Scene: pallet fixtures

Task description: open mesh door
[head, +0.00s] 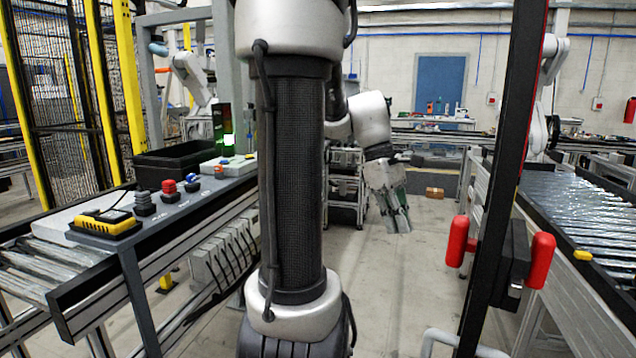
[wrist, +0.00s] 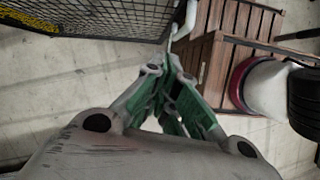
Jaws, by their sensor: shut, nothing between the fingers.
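A black mesh panel (wrist: 90,20) with a dark frame and a yellow strip fills the upper left of the wrist view. A pale grey bent bar (wrist: 184,22), perhaps a handle, stands at the panel's right end, just beyond my fingers. In the head view, mesh panels (head: 65,75) between yellow posts stand at the far left; I cannot tell whether they include the same panel. My gripper (wrist: 172,95) is shut and empty, with green-lined fingers. It shows right of centre in the head view (head: 397,218), pointing down over open floor. I see no contact with the bar.
A dark upright with red handles (head: 459,241) stands near on the right, before a roller conveyor (head: 590,205). A button console (head: 160,210) is on the left. Wooden slatted crates (wrist: 225,65) and a white-and-red round object (wrist: 262,88) lie right in the wrist view.

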